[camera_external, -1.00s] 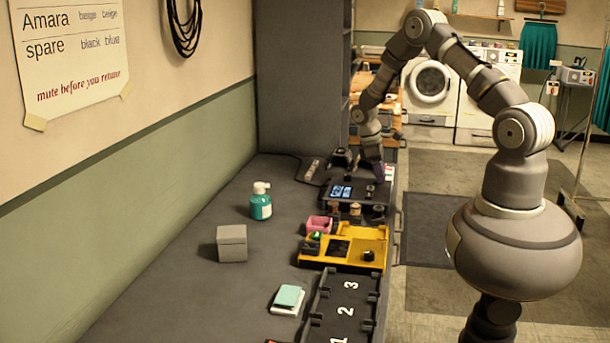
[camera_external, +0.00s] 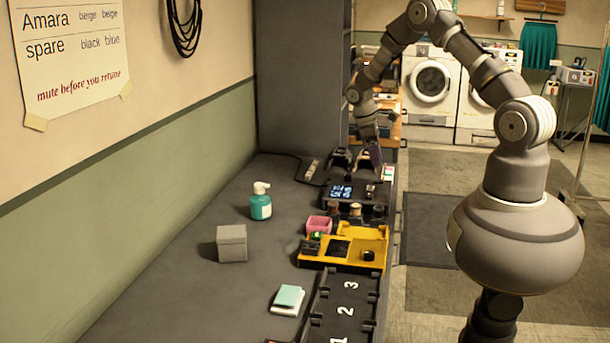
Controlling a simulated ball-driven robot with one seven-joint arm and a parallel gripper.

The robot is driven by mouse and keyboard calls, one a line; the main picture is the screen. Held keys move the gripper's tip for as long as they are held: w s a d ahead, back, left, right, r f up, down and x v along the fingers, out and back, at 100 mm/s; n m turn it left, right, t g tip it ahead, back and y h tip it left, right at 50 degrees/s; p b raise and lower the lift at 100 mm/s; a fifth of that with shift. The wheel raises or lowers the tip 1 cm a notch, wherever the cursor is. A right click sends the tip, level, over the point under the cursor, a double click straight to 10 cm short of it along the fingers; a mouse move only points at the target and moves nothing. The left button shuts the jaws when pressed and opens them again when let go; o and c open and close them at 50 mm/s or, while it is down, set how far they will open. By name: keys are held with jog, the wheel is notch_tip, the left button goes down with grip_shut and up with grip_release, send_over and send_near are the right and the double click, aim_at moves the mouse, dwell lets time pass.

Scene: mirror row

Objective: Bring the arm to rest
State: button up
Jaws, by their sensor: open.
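My gripper (camera_external: 371,158) is at the far end of the dark counter, pointing down just above and behind a black device with a lit blue display (camera_external: 341,191). Its jaws are small in this view; they look empty and apart. My arm arches up from my base at the right and comes down over the counter's far right part. Small dark objects (camera_external: 339,160) lie beside the gripper on its left.
A yellow tray (camera_external: 312,262), a pink box (camera_external: 319,224) and a black numbered rack (camera_external: 362,291) line the counter's right side. A teal pump bottle (camera_external: 260,203), a grey box (camera_external: 232,243) and a teal-and-white item (camera_external: 288,298) stand left. The counter's left side is clear.

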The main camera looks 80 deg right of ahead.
jog(key=shift+v, duration=0.8)
